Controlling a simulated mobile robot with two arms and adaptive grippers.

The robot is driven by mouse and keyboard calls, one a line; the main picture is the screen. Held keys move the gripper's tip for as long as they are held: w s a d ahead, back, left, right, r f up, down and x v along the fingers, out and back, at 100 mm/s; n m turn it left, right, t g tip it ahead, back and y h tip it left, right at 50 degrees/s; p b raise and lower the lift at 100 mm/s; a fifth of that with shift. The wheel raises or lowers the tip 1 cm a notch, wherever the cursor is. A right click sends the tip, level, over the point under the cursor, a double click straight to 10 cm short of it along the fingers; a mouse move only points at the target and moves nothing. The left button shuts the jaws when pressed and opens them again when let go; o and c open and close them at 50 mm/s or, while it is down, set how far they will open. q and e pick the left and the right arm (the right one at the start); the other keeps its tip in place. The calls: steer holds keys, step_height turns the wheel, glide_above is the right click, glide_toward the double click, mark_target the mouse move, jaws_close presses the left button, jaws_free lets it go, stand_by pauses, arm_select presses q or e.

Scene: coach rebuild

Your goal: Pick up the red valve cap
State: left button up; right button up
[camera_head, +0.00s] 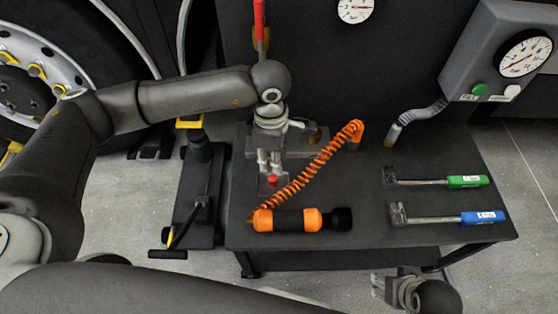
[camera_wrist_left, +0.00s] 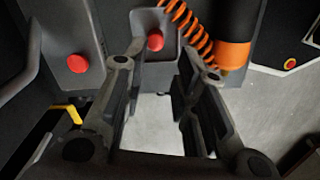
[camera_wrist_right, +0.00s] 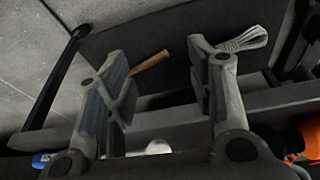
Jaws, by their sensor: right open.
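A small red valve cap (camera_head: 272,181) stands near the left end of the dark bench, just below my left gripper (camera_head: 268,162) in the head view. In the left wrist view two red round tops show: one (camera_wrist_left: 155,42) in a small grey tray, just beyond the fingertips, and another (camera_wrist_left: 78,63) on a grey surface further left. I cannot tell which is the one in the head view. My left gripper (camera_wrist_left: 163,72) is open, with nothing between its fingers. My right gripper (camera_head: 379,286) is open and empty in front of the bench; its fingers (camera_wrist_right: 158,72) also show in the right wrist view.
On the bench (camera_head: 365,225) lie an orange coiled hose (camera_head: 318,170), an orange and black cylinder (camera_head: 290,220), a green-handled tool (camera_head: 466,181) and a blue-handled tool (camera_head: 482,217). A black jack (camera_head: 199,190) stands left on the floor. A gauge box (camera_head: 495,50) hangs right.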

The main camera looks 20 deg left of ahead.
mark_target(272, 177)
arm_select(q)
steer(key=shift+w+a+f, duration=0.15)
steer(key=shift+w+f, duration=0.3)
steer(key=shift+f, duration=0.25)
steer(key=f, duration=0.3)
steer(key=shift+s+f+b, duration=0.2)
steer(key=shift+s+b, duration=0.05)
steer(key=shift+b, duration=0.15)
steer(key=shift+f, duration=0.85)
step_height(272, 177, down, 4)
steer(key=shift+a+f+b, duration=0.1)
steer(key=shift+a+b, duration=0.05)
steer(key=shift+b, duration=0.4)
steer(key=c, duration=0.5)
arm_select(e)
steer(key=shift+v, duration=1.65)
steer(key=shift+w+d, duration=0.1)
